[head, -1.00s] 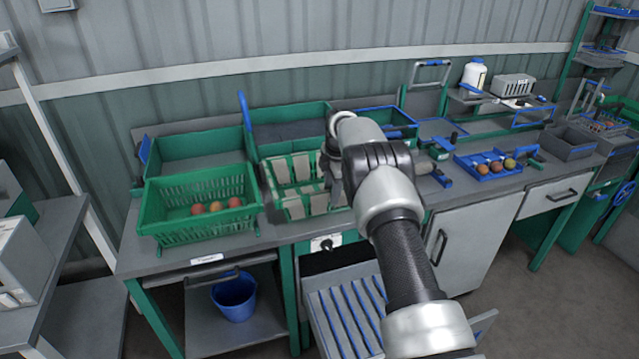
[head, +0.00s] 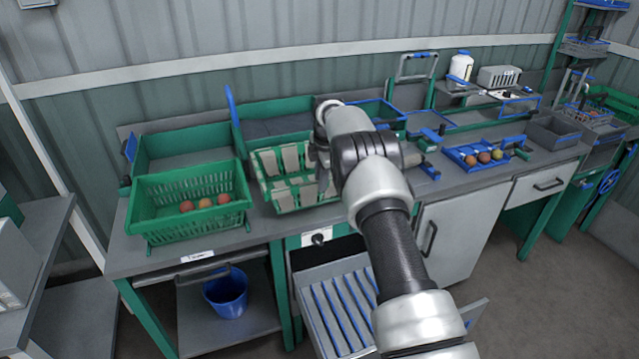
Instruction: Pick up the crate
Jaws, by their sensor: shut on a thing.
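A green crate (head: 263,178) with several pale, upright pieces inside stands out at the middle left of the bench. My gripper (head: 320,172) is at the crate's right side, shut on it. The fingertips are mostly hidden by the wrist and the crate's wall, so the exact grip is not clear. The crate looks slightly tilted and close to the bench top; a gap beneath it cannot be made out.
A green slatted basket (head: 157,212) with a few red fruits stands close to the crate's left. Green bins (head: 185,148) line the back. A blue tray (head: 463,164) with fruits lies to the right. An open slatted drawer (head: 311,315) juts out below.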

